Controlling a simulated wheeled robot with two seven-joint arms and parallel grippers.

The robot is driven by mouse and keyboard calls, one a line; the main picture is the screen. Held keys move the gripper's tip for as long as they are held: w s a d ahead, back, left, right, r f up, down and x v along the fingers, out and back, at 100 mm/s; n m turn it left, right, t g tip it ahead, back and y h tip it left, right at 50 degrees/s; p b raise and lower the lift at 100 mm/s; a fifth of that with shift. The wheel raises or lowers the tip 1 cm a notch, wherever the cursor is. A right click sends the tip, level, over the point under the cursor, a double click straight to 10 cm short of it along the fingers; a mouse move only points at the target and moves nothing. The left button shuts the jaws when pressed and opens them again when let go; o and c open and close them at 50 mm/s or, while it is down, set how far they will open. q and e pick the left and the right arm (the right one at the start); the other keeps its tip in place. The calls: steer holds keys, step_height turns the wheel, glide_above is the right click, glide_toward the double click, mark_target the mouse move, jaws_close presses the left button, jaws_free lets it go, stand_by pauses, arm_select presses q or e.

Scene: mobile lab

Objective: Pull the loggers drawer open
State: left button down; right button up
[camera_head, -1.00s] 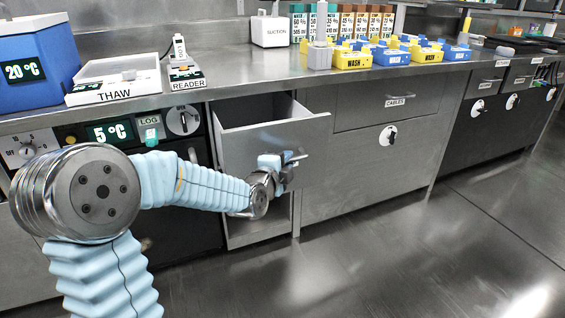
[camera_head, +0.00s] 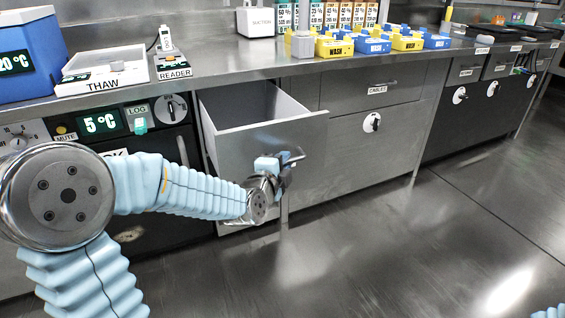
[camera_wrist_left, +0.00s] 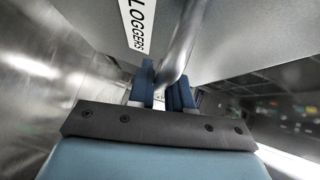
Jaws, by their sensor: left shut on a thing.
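The loggers drawer (camera_head: 250,148) is pulled well out from the steel bench front, and its open top shows an empty-looking inside. Its label reads LOGGERS (camera_wrist_left: 138,24) in the left wrist view. My left gripper (camera_head: 284,167) is at the drawer front, shut on the metal handle, which also shows as a bar (camera_wrist_left: 178,50) between the two blue fingers in the left wrist view. The handle is mostly hidden by the gripper in the head view. Only a light blue bit (camera_head: 551,312) of what looks like my right arm shows; its gripper is out of view.
The cables drawer (camera_head: 375,88) beside it is shut. The bench top carries a thaw tray (camera_head: 103,70), a reader (camera_head: 172,62), a blue box (camera_head: 28,60) and several yellow and blue wash holders (camera_head: 372,45). The floor (camera_head: 400,240) in front is clear.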

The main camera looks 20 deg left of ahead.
arm_select(q)
steer(key=c, duration=1.1)
jaws_free()
steer(key=shift+c, duration=0.2)
steer(key=s+r+b, duration=0.2)
steer(key=s+b, duration=0.3)
steer(key=s, duration=0.8)
steer(key=shift+s+d, duration=0.35)
steer(key=shift+d, duration=0.1)
